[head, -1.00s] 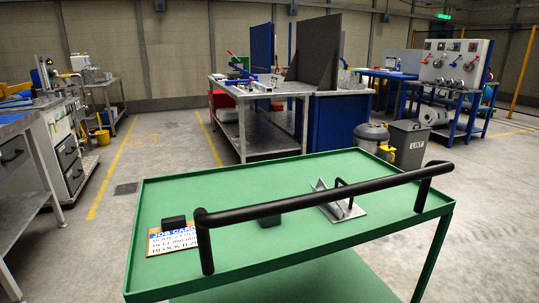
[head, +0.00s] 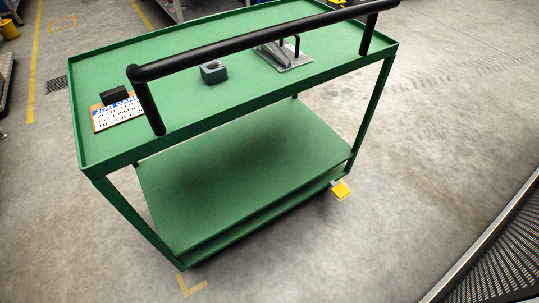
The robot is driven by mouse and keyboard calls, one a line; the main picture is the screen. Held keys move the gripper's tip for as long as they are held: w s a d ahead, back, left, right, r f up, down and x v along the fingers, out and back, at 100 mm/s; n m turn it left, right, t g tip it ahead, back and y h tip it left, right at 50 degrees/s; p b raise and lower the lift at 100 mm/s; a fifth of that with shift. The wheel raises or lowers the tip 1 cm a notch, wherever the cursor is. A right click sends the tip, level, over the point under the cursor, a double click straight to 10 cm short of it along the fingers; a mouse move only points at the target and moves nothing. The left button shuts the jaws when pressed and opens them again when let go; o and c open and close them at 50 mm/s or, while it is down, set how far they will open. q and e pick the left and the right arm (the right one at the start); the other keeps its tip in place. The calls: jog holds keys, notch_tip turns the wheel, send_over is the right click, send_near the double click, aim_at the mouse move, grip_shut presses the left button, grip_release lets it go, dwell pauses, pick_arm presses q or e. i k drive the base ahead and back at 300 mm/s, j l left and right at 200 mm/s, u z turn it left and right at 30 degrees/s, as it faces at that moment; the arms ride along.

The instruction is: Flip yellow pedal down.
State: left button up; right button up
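A small yellow pedal (head: 341,190) shows in the head view at the foot of the green cart's (head: 235,240) near right corner, just above the concrete floor. It sticks out from under the lower shelf. Its exact tilt is hard to tell at this size. Neither of my grippers is in view.
A black handle bar (head: 250,43) runs above the cart's near edge. On the top tray are a job card (head: 118,115) with a black block, a dark grey block (head: 214,71) and a metal bracket (head: 287,56). A perforated panel (head: 500,255) stands at lower right. The floor right of the cart is clear.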

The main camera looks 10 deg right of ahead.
aim_at(340, 191)
jog(key=z, duration=1.15)
